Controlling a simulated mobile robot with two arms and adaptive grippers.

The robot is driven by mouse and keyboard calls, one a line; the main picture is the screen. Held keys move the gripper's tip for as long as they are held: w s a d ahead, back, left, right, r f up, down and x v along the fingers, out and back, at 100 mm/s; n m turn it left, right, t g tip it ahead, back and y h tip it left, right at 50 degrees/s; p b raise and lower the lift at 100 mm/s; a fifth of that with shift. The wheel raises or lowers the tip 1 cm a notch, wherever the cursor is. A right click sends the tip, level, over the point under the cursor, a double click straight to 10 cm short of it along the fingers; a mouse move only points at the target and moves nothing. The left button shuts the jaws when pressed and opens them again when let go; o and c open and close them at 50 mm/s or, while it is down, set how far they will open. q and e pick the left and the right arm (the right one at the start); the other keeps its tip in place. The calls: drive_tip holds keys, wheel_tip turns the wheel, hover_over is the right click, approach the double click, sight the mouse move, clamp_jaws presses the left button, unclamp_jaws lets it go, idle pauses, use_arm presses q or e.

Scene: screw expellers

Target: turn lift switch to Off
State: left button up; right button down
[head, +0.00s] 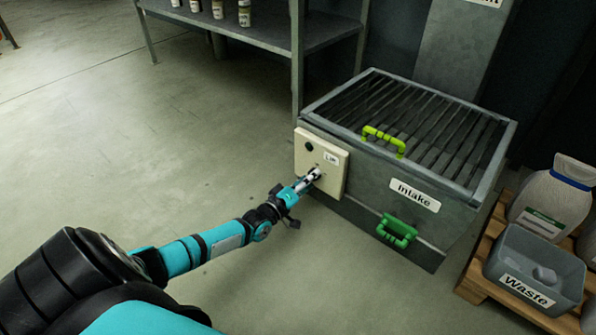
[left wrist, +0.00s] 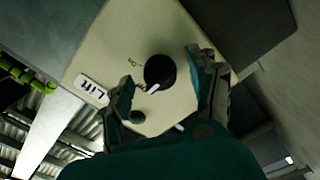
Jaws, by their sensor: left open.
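The lift switch is a black round knob (left wrist: 160,70) with a white pointer line, on a cream panel (head: 336,176) fixed to the side of the intake bin. In the left wrist view its pointer is toward the lower left of the knob, near small print too blurred to read. A LIFT label (left wrist: 93,90) is beside it. My left gripper (head: 312,175) is at the panel, its open fingers (left wrist: 161,68) on either side of the knob; contact cannot be told. In the head view the gripper largely hides the knob. My right gripper is not in view.
A dark round fitting (head: 309,146) sits higher on the panel. The intake bin (head: 370,172) has a slatted top, a lime handle (head: 384,140) and a green handle (head: 397,231). A shelf (head: 270,35) stands behind; a waste tub (head: 535,268) is at right. Floor at left is clear.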

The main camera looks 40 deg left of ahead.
use_arm(q)
drive_tip(key=s+a, duration=0.1)
drive_tip(key=s, duration=1)
drive_tip(key=shift+s, duration=0.25)
